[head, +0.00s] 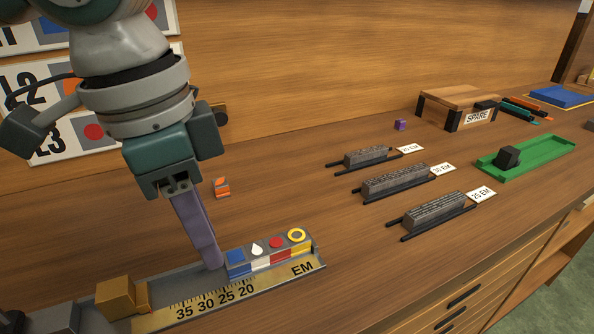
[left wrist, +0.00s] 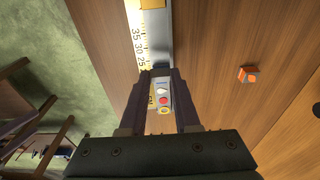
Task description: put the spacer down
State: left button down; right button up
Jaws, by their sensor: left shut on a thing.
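My left gripper (head: 210,266) reaches down into the composing stick, with its fingertips just left of the type row. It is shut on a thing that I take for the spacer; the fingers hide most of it. In the left wrist view the fingertips (left wrist: 162,72) stand on either side of the stick's channel. The metal stick (head: 262,284) has a brass scale marked EM. The row of type holds a blue piece (head: 235,257), a white piece (head: 257,248), a red piece (head: 277,242) and a yellow ring piece (head: 297,236). My right gripper is not in view.
A brass block (head: 117,297) sits in the stick's left part. An orange cube (head: 222,188) stands behind the stick, a purple cube (head: 400,125) farther back. Several labelled grey bars lie on racks at right, near a green tray (head: 548,154) and SPARE box (head: 465,98).

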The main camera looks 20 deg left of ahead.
aim_at(216, 276)
pick_arm(q)
notch_tip(216, 276, down, 2)
jog(key=shift+f, duration=0.15)
jog(key=shift+f, duration=0.35)
jog(key=shift+s+a+f, duration=0.1)
jog(key=shift+f, duration=0.15)
jog(key=c, duration=0.8)
grip_release()
jog(key=shift+a+f, duration=0.1)
jog(key=shift+f, duration=0.05)
jog(key=shift+o, duration=0.8)
notch_tip(216, 276, up, 14)
jog(key=p, duration=0.2)
jog(key=shift+s+a+f, duration=0.2)
jog(key=shift+s+a, duration=0.05)
jog(key=shift+s, duration=0.2)
